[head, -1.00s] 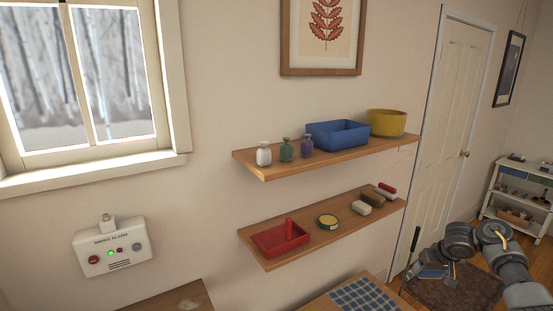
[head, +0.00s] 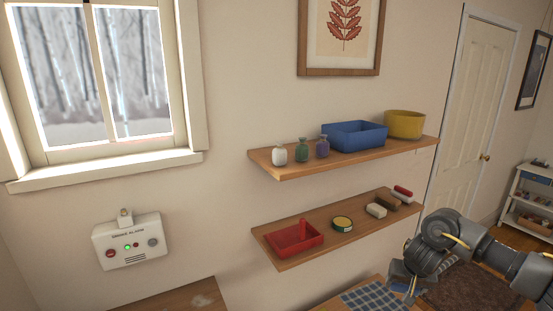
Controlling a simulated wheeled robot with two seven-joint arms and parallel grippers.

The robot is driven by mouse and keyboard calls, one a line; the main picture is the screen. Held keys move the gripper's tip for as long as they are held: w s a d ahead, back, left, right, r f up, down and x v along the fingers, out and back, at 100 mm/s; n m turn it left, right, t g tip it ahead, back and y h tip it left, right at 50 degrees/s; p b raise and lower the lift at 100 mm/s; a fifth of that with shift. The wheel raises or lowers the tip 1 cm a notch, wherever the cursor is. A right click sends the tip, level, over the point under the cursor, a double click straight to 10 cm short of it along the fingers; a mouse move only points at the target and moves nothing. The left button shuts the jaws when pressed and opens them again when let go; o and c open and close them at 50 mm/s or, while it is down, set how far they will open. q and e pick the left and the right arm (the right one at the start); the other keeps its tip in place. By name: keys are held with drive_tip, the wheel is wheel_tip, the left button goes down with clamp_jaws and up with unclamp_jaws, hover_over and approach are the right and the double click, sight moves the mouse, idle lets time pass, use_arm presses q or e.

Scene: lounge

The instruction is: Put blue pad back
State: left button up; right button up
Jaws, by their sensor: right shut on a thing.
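My right gripper (head: 402,281) is at the lower right, in front of the right part of the table with the checked cloth. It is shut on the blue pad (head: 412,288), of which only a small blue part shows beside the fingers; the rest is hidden. A blue bin (head: 354,136) stands on the upper wall shelf (head: 285,170), left of a yellow bowl (head: 404,125). My left gripper is out of view.
The lower shelf (head: 345,239) holds a red tray (head: 282,244), a round tin (head: 342,223), a pale block (head: 376,210), a brown block (head: 385,199) and a red-and-white item (head: 403,191). Three small bottles stand on the upper shelf. A checked cloth (head: 368,297) lies below.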

drive_tip(key=a+r+n+y, duration=0.2)
drive_tip(key=a+r+n, duration=0.4)
drive_tip(key=a+r, duration=0.45)
drive_tip(key=s+a+n+y, duration=0.2)
drive_tip(key=s+a+n, duration=0.3)
drive_tip(key=s+a, duration=0.25)
drive_tip(key=s+d+f+n+g+y, duration=0.15)
drive_tip(key=s+d+n, duration=0.25)
drive_tip(key=s, duration=0.7)
wheel_tip(320, 180, down, 15)
drive_tip(key=b, duration=1.4)
drive_tip(key=shift+w+a+f, duration=0.2)
drive_tip(key=shift+w, duration=0.05)
drive_tip(key=shift+s+a, duration=0.1)
drive_tip(key=shift+r, duration=0.1)
